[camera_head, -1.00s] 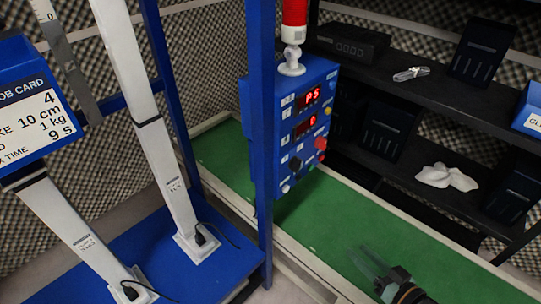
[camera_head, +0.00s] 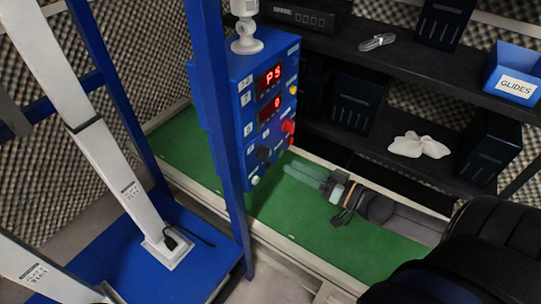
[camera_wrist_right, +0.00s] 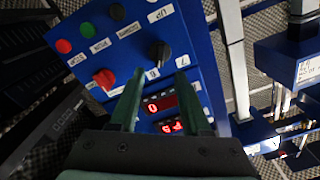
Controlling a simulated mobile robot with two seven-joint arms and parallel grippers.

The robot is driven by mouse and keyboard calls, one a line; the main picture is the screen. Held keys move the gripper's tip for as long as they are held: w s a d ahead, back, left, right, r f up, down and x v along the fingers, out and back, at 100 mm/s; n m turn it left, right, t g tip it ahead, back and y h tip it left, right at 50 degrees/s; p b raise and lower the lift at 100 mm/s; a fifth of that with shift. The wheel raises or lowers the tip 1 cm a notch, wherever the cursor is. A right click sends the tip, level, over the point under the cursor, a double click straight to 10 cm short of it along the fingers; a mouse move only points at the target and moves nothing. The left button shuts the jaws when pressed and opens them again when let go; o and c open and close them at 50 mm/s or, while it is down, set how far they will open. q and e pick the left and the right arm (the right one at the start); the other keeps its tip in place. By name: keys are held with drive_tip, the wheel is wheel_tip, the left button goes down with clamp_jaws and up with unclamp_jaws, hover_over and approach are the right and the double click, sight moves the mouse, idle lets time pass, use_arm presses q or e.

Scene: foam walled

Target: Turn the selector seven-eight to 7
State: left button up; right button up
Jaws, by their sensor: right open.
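The blue control box (camera_head: 235,110) has red displays reading "P5" and "0". A black selector knob (camera_head: 263,153) sits low on its face; in the wrist view this black knob (camera_wrist_right: 158,54) has labels beside it that look like 7 and 8. I cannot tell which label it points to. My right gripper (camera_head: 304,172) is open and empty, to the right of the box and apart from it. In the wrist view the black knob lies ahead of the gap between the fingers (camera_wrist_right: 158,84). My left gripper is not in view.
A red knob (camera_wrist_right: 104,79) sits beside the black one, with several push buttons further along. A blue post (camera_head: 216,100) stands just left of the box. Below is a green surface (camera_head: 300,222). Black shelves (camera_head: 400,75) hold a white cloth (camera_head: 419,146) and a GLIDES bin (camera_head: 514,78).

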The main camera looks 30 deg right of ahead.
sight(265, 154)
drive_tip(key=x, duration=0.8)
drive_tip(key=shift+c, duration=0.2)
clamp_jaws()
idle(0.4)
